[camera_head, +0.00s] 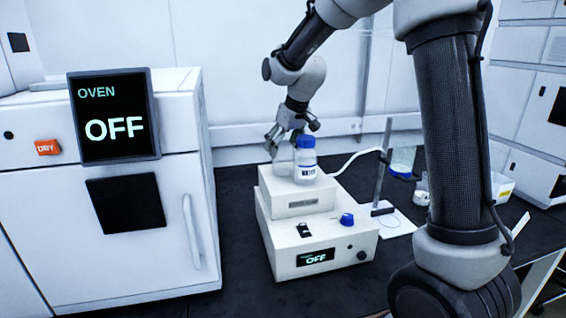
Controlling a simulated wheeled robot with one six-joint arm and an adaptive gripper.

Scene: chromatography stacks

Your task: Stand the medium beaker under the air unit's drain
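My gripper (284,143) points down at the back left of the white two-tier unit, just left of a blue-capped bottle (306,172). Clear glass (283,165) shows faintly below the fingers, beside the bottle; it may be a beaker, but its size and whether the fingers touch it cannot be told. The fingers look somewhat apart. The unit has an upper box (296,205) and a wider lower box (330,244) with a display reading OFF. I cannot make out a drain. No label names the air unit.
A stand (383,165) at right holds a glass vessel with pale greenish contents (403,160); a white hose (352,156) leads towards it. Small vessels (421,190) and a white box (497,187) stand beyond. The oven (110,225), reading OFF, fills the left. Dark bench (240,255) is clear in front.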

